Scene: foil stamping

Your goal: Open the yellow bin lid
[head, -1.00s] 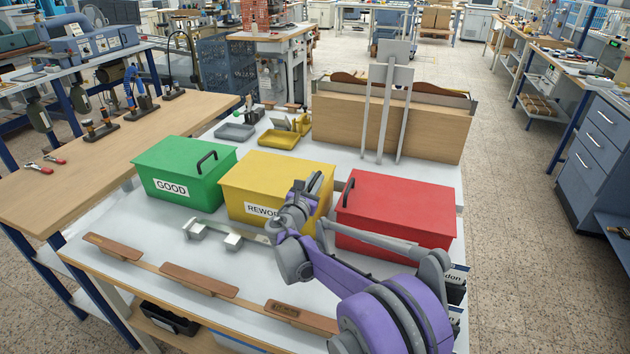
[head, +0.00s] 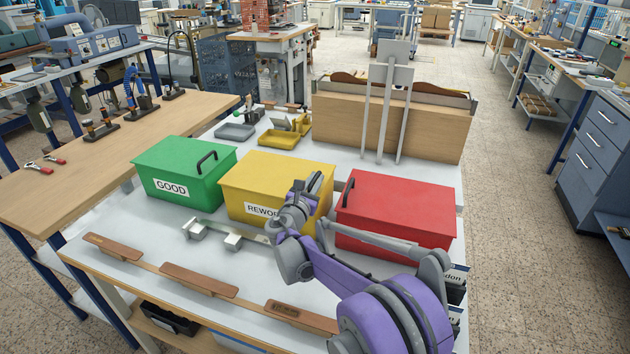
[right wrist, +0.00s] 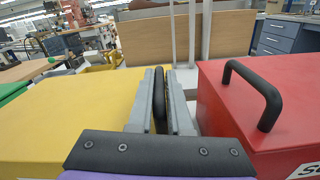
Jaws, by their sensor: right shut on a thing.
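The yellow bin (head: 250,195) labelled REWORK stands between a green and a red bin on the white table, its lid (head: 262,173) down flat. My right gripper (head: 315,182) is over the right side of the yellow lid. In the right wrist view the gripper (right wrist: 161,100) is shut on the black handle (right wrist: 159,98) of the yellow lid, with a finger on each side of it. The lid shows to the left of the fingers in that view. My left gripper is not in view.
The green GOOD bin (head: 180,173) is to the left and the red bin (head: 395,215) close on the right, its black handle (right wrist: 258,92) near my gripper. Several brown pieces (head: 200,279) lie along the front. A wooden panel (head: 430,127) stands behind.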

